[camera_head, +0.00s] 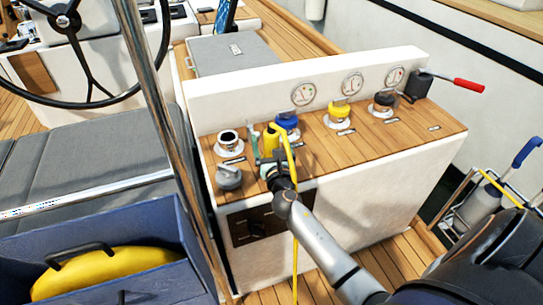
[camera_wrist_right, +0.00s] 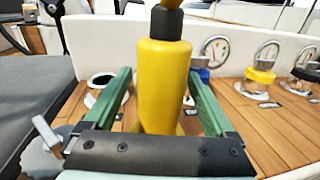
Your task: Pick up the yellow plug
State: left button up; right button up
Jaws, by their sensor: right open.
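The yellow plug (camera_head: 271,138) is an upright cylinder over the wooden console top. In the right wrist view the plug (camera_wrist_right: 163,80) has a black collar on top, and its lower end is partly hidden behind my gripper. My right gripper (camera_head: 268,143) is open. Its two green fingers, also in the wrist view (camera_wrist_right: 160,78), stand on either side of the plug with gaps showing. A yellow cable (camera_head: 291,165) runs down past the gripper over the console's front. My left gripper is not in view.
The wooden console top (camera_head: 313,145) carries an open-topped round socket (camera_head: 229,142), and blue (camera_head: 287,122), yellow (camera_head: 340,110) and black (camera_head: 384,102) capped ones. A grey knob (camera_head: 229,178) sits front left. A metal pole (camera_head: 158,110) and a red-handled lever (camera_head: 466,85) flank it.

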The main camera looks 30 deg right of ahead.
jog(key=shift+w+d, duration=0.15)
jog(key=shift+w, duration=0.2)
grip_shut()
dwell(0.5)
jog(key=shift+r, duration=0.1)
